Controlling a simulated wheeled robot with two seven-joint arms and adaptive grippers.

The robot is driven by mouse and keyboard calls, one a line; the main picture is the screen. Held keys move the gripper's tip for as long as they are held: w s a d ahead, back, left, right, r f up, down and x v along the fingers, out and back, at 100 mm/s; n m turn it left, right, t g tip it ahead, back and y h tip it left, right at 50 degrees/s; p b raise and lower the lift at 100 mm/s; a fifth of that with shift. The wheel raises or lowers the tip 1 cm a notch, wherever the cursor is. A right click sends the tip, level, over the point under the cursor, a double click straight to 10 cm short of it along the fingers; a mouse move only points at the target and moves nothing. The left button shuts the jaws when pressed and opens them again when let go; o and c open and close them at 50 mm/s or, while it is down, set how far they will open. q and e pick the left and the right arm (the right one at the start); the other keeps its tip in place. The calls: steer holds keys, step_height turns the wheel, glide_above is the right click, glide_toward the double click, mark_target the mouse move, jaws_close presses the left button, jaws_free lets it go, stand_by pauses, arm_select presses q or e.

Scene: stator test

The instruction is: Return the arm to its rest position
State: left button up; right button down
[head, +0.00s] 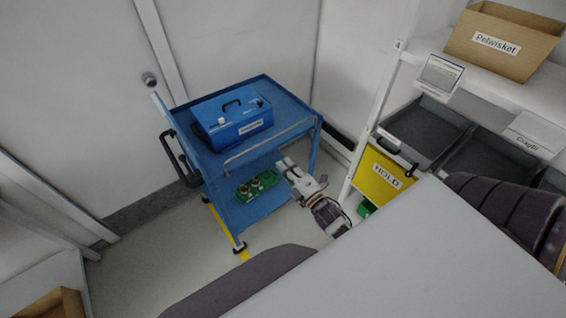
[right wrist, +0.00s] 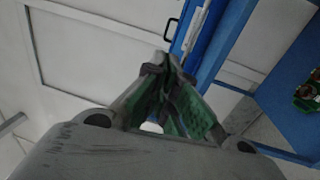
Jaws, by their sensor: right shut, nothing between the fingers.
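My right gripper (head: 290,168) reaches toward the right side of the blue cart (head: 265,152) in the head view. In the right wrist view its fingers (right wrist: 172,72) meet at the tips, and nothing shows between them. A blue box (head: 232,118) with a black handle and a white label sits on the cart's top. A green tray (head: 258,188) with small round parts lies on the lower shelf, and part of it shows at the right edge of the right wrist view (right wrist: 308,97). My left gripper is not in view.
Right of the cart, a shelf rack holds a yellow HOLD bin (head: 378,178), grey bins (head: 424,128) and a cardboard box (head: 504,44). A small green object (head: 366,208) is low beside the rack. Bare floor (head: 165,250) lies left of the cart.

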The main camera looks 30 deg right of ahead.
stand_by(0.4)
steer(key=s+d+f+m+g+h, duration=0.1)
steer(key=s+f+m+g, duration=0.3)
steer(key=f, duration=0.7)
steer(key=s+f+m+g+h, duration=0.1)
steer(key=s+f+m+g, duration=0.35)
steer(key=f, duration=0.75)
steer(key=s+d+f+m+g+h, duration=0.1)
steer(key=s+f+m+g, duration=0.1)
steer(key=s+f+m, duration=0.7)
steer(key=s+a+f+g, duration=0.2)
steer(key=s+f+g, duration=0.1)
steer(key=s+f, duration=0.6)
steer(key=s+a+f+g+y, duration=0.1)
steer(key=s+a+f+g, duration=0.15)
steer(key=s+f, duration=0.7)
steer(key=s+a+f+g, duration=0.1)
steer(key=s+f+g, duration=0.4)
steer(key=s, duration=0.8)
steer(key=w+f+t, duration=0.1)
steer(key=w+t, duration=0.1)
steer(key=w, duration=0.6)
steer(key=shift+w+n, duration=0.4)
steer(key=shift+n, duration=0.05)
